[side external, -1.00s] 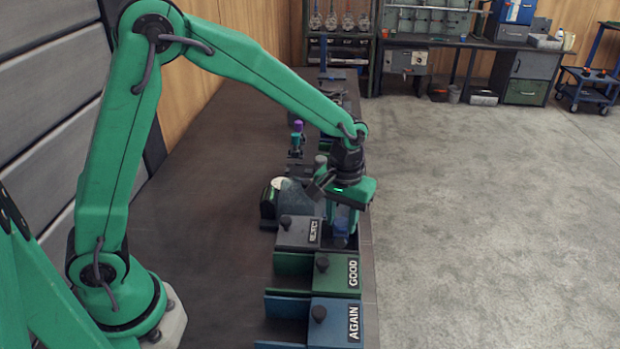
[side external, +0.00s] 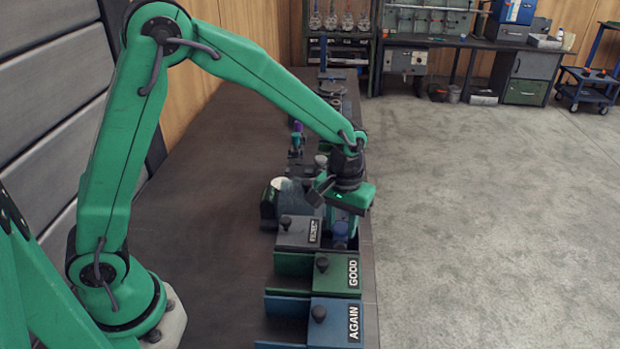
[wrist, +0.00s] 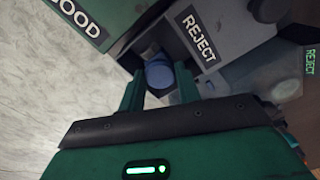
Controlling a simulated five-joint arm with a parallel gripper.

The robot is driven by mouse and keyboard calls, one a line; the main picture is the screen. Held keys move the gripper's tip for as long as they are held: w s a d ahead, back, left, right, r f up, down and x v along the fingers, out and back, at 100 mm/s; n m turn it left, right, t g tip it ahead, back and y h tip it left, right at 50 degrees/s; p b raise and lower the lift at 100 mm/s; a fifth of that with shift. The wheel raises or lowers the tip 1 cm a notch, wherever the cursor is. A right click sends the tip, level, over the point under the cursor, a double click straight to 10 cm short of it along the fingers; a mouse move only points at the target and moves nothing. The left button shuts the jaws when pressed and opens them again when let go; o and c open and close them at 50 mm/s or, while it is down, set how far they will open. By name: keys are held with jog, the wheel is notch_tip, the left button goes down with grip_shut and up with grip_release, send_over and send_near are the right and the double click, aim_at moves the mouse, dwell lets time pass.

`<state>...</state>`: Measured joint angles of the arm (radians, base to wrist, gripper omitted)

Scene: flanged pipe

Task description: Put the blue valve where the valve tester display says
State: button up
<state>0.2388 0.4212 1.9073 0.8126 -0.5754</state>
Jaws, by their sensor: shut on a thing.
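The blue valve (wrist: 159,74) is between the two green fingers of my gripper (wrist: 160,80), at a dark open space beside the grey REJECT box (wrist: 215,45). The valve also shows, partly covered, below my gripper in the side view (side external: 340,231). My gripper is shut on it. How deep the valve sits in the opening I cannot tell. The tester display (wrist: 310,62) reads REJECT in green letters, at the right edge of the wrist view. In the side view the tester (side external: 270,203) stands behind the REJECT box, partly hidden.
The green GOOD box (side external: 338,272) and the blue AGAIN box (side external: 336,318) stand in a row nearer the camera, each with a black knob. Other tools lie farther back along the bench. The bench (side external: 200,220) is clear on the left.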

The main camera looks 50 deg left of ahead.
aim_at(341, 226)
jog(key=shift+f, duration=1.05)
dwell(0.6)
jog(key=o, duration=1.2)
jog(key=shift+o, duration=0.3)
jog(key=shift+d+r, duration=0.1)
jog(key=shift+o, duration=0.2)
jog(key=shift+w+r, duration=0.15)
jog(key=shift+r, duration=0.6)
jog(key=shift+o, duration=0.7)
jog(key=shift+r, duration=2.65)
